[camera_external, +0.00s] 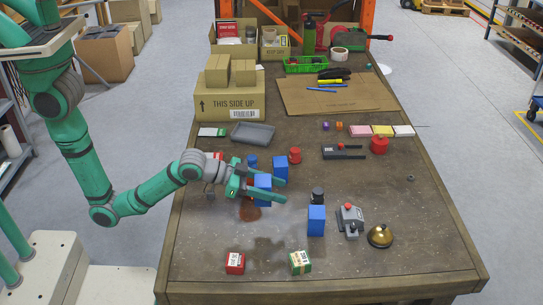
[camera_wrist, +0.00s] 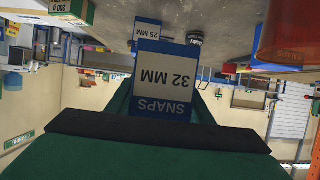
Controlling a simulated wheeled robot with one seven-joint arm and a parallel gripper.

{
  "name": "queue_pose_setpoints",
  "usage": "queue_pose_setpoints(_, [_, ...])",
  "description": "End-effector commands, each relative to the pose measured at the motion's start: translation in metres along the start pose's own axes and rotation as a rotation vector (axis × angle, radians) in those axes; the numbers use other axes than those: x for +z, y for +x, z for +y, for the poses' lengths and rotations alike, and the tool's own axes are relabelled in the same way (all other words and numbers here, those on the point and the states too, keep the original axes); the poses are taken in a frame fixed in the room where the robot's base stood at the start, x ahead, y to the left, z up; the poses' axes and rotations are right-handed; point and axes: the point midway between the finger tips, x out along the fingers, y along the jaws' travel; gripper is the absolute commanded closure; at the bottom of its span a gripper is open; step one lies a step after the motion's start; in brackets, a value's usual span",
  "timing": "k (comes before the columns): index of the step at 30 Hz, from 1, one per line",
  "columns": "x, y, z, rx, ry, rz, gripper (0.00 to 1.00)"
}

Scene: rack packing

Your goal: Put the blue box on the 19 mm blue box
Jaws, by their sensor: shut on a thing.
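My gripper (camera_external: 272,190) points to the right above the middle of the table. It is shut on a blue box (camera_external: 263,183), whose label reads "SNAPS 32 MM" in the upside-down wrist view (camera_wrist: 167,80). A second blue box (camera_external: 281,166) stands just behind and right of the held one; its label cannot be read. A third blue box (camera_external: 316,222) stands further right and nearer the front. A box labelled 25 MM (camera_wrist: 148,30) shows beyond the held box in the wrist view and appears to be this third one. No 19 mm label is readable.
A black-capped jar (camera_external: 318,194) stands behind the third blue box. A grey switch box (camera_external: 350,220) and a brass bell (camera_external: 380,236) are to its right. A red box (camera_external: 235,263) and a green box (camera_external: 300,262) stand at the front. A red-topped item (camera_external: 295,155) is behind my gripper.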

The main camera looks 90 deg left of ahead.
Motion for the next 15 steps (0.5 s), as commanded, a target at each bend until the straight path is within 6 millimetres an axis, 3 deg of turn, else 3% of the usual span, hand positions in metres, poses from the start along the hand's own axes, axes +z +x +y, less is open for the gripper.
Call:
queue_pose_setpoints(4, [-0.009, -0.004, -0.004, -0.008, -0.002, 0.002, 0.79])
queue_pose_setpoints(7, [-0.018, -0.011, -0.020, -0.038, -0.010, 0.005, 0.79])
queue_pose_setpoints(15, [-0.058, -0.057, -0.106, -0.205, -0.070, 0.007, 0.79])
